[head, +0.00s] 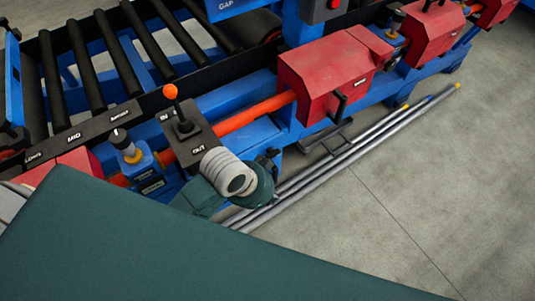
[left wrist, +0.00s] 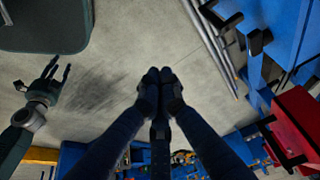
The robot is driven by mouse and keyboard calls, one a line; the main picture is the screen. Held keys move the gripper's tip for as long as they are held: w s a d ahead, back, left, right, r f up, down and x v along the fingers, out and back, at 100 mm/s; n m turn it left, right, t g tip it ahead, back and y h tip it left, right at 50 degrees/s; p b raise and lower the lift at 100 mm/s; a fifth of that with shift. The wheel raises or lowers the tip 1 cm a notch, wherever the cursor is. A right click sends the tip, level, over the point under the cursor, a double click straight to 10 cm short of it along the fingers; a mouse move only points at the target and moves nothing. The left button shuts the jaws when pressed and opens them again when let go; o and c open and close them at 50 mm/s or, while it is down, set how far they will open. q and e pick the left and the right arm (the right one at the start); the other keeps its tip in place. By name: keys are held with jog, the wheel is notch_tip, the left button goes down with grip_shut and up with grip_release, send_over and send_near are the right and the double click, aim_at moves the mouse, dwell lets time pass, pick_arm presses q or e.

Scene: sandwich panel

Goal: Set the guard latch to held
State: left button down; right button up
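No part is clearly labelled as the guard latch, so I cannot tell which one it is. An orange-knobbed lever (head: 171,93) stands on a dark labelled plate (head: 205,139) on the blue machine frame. A black-topped knob (head: 119,138) sits on a small blue block left of it. A red guard box (head: 315,75) carries a black handle (head: 340,103) on its front. My left gripper (head: 268,161) is beside the plate, largely hidden by its wrist. In the left wrist view its fingertips (left wrist: 159,75) meet with nothing visible between them. My right gripper (left wrist: 56,72) is open and empty there.
Black rollers (head: 85,65) run along the top left, above a strip labelled MID (head: 75,137). An orange bar (head: 255,108) runs along the frame. Long grey rods (head: 365,135) lie low along the machine's foot. The grey floor at right is clear.

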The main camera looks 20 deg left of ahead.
pick_arm(q)
jog(key=w+d+r+m, duration=0.3)
jog(key=w+d+m, duration=0.1)
jog(key=m, duration=0.2)
notch_tip(320, 180, up, 9)
jog(key=m+g+y, duration=0.3)
jog(key=m, duration=0.8)
send_over(267, 152)
jog(key=s, duration=0.2)
jog(key=shift+d+r, duration=0.1)
jog(key=shift+d, duration=0.3)
notch_tip(267, 152, down, 14)
jog(key=shift+f, duration=0.1)
jog(key=shift+p, duration=0.35)
jog(key=shift+s+a, duration=0.1)
